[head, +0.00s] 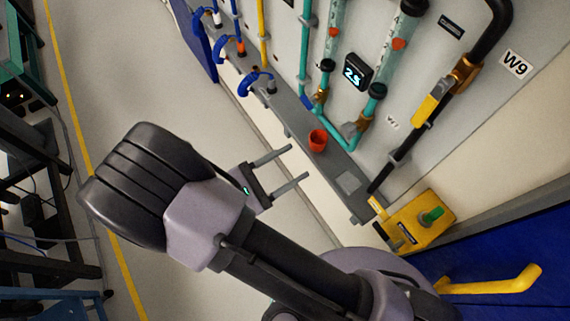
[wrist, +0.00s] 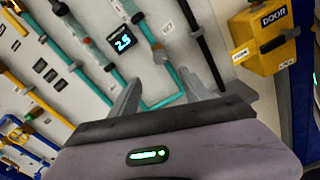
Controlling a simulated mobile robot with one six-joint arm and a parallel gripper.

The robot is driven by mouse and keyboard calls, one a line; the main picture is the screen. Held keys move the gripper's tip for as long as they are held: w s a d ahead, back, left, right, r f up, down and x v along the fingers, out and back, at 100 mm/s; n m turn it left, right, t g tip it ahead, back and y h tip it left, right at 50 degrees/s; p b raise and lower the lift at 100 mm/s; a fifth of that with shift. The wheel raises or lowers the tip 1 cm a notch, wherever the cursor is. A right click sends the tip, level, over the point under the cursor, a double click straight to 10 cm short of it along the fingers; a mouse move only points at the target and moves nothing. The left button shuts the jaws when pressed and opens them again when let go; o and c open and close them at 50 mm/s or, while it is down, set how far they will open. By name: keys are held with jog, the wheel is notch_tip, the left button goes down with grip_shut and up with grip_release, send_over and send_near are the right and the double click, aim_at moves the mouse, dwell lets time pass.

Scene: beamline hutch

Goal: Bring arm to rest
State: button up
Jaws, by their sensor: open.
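My gripper (head: 290,169) shows in the middle of the head view, in front of the wall panel and its grey ledge. Its two grey fingers are apart, with nothing between them. In the wrist view my gripper (wrist: 170,88) is also open and empty, with a pipe and the panel behind it. My arm is bent, its dark elbow at the left of the head view. It hangs over the pale floor.
A grey ledge (head: 292,112) with a red cup (head: 318,140) runs along the pipe panel. A yellow door box (head: 420,222) and a blue door (head: 520,255) with a yellow handle (head: 500,284) are at right. Dark racks (head: 45,200) stand at left. Floor between is clear.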

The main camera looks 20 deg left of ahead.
jog(key=shift+s+a, duration=0.35)
jog(key=shift+s, duration=0.1)
jog(key=s+d+r+m+g+y+b, duration=0.1)
jog(key=d+m+g+y+b, duration=0.3)
jog(key=d+m+b, duration=0.5)
jog(key=s+d+r+m+g+y+b, duration=0.1)
jog(key=d+m+g+y+b, duration=0.3)
jog(key=m, duration=1.5)
jog(key=shift+d+m+y+b, duration=0.4)
jog(key=shift+d+y+b, duration=2.05)
jog(key=shift+d, duration=1.2)
